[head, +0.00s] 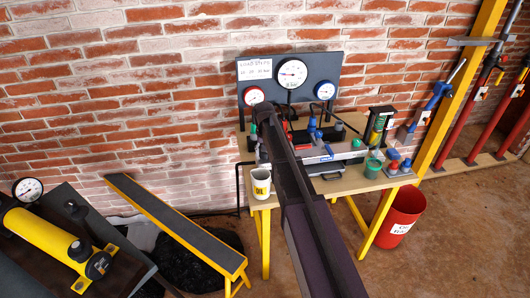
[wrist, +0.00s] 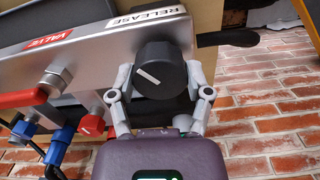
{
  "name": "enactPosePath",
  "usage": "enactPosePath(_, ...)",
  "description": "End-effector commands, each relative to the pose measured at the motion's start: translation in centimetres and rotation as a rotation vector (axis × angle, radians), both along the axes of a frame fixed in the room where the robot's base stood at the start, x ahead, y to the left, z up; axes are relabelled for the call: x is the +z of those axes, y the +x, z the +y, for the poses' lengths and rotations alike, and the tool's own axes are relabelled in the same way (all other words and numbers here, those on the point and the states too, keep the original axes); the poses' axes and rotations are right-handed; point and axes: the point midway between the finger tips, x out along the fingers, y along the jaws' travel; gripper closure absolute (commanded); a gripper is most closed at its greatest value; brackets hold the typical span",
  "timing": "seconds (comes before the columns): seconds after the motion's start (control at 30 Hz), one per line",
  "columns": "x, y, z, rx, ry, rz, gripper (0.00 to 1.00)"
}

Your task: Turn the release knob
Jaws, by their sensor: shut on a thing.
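The release knob (wrist: 158,68) is a round black knob with a white pointer line, in the upper middle of the wrist view. It sits below a white label reading RELEASE (wrist: 144,19) on a grey metal bar. My gripper (wrist: 158,88) has its two grey fingers on the left and right sides of the knob, shut on it. The white line slants from upper left to lower right. In the head view my arm hides the knob and my gripper; the grey metal unit (head: 318,153) shows partly beside the arm on the workbench.
A red lever and VALVE label (wrist: 46,40) are left of the knob, with a small red square knob (wrist: 91,125) and blue fittings below. A black handle (wrist: 228,38) is at right. In the head view, an OIL mug (head: 261,184), gauge panel (head: 290,75) and green cup (head: 373,165) stand near.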

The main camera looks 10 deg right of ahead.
Motion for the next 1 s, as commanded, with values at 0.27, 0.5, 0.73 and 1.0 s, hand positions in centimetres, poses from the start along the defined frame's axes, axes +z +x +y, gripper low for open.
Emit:
enactPosePath(0.27, -0.06, -0.19, 0.0, 0.261, -0.001, 0.003, 0.83)
enactPosePath(0.5, -0.06, -0.22, 0.01, 0.489, 0.0, 0.004, 0.83)
enactPosePath(0.73, -0.06, -0.23, 0.03, 0.695, 0.0, 0.004, 0.83)
enactPosePath(1.0, -0.06, -0.26, 0.04, 0.864, 0.001, 0.005, 0.83)
